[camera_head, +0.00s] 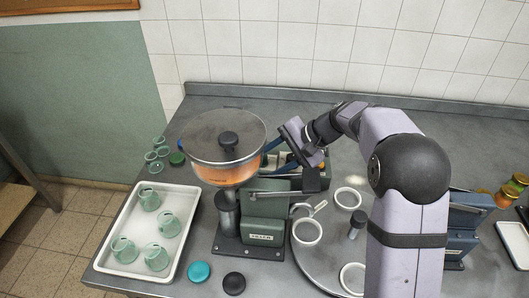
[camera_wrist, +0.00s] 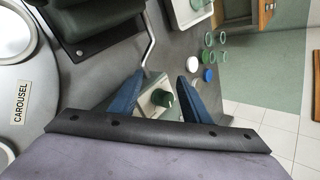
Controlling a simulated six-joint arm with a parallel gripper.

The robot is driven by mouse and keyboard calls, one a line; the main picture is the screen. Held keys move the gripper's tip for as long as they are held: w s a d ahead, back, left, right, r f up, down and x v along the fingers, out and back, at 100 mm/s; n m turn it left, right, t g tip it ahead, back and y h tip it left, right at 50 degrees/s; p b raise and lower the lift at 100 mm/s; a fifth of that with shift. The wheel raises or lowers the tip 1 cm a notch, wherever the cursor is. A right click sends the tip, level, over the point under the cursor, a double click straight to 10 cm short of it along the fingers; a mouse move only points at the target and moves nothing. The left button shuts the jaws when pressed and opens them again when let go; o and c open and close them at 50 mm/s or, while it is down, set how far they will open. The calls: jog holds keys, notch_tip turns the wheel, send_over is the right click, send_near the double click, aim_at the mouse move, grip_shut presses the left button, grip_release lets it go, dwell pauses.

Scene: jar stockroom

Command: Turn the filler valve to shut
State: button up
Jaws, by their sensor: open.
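The filler (camera_head: 264,212) is a green machine with a label on its front and a lidded glass hopper (camera_head: 228,158) holding orange contents. A metal spout-like piece with a pale lever (camera_head: 316,208) sticks out on its right; I cannot tell for sure that this is the valve. My gripper (camera_head: 276,152) is open and empty behind the filler, right of the hopper. In the wrist view its blue fingers (camera_wrist: 160,96) stand apart. Below and between them shows a pale box with a dark green round piece (camera_wrist: 164,98). A bent metal rod (camera_wrist: 150,45) passes close to the left finger.
A carousel (camera_head: 325,262) with white rings stands right of the filler. A white tray (camera_head: 104,271) with several green jars lies left. Blue (camera_head: 200,271) and black lids (camera_head: 234,283) lie in front. More jars (camera_head: 157,155) stand at the back left.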

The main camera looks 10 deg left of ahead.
aim_at(264, 157)
jog(key=w+r+n+t+h, duration=0.25)
jog(key=r+n+h, duration=0.3)
jog(key=n, duration=1.05)
jog(key=shift+g, duration=0.25)
jog(key=shift+w+p+x, duration=0.15)
jog(key=shift+p+x, duration=0.4)
jog(key=shift+x, duration=1.3)
jog(key=shift+w+p+x, duration=0.1)
jog(key=shift+p+x, duration=0.4)
jog(key=shift+x, duration=1.3)
jog(key=shift+r, duration=0.1)
jog(key=c, duration=1)
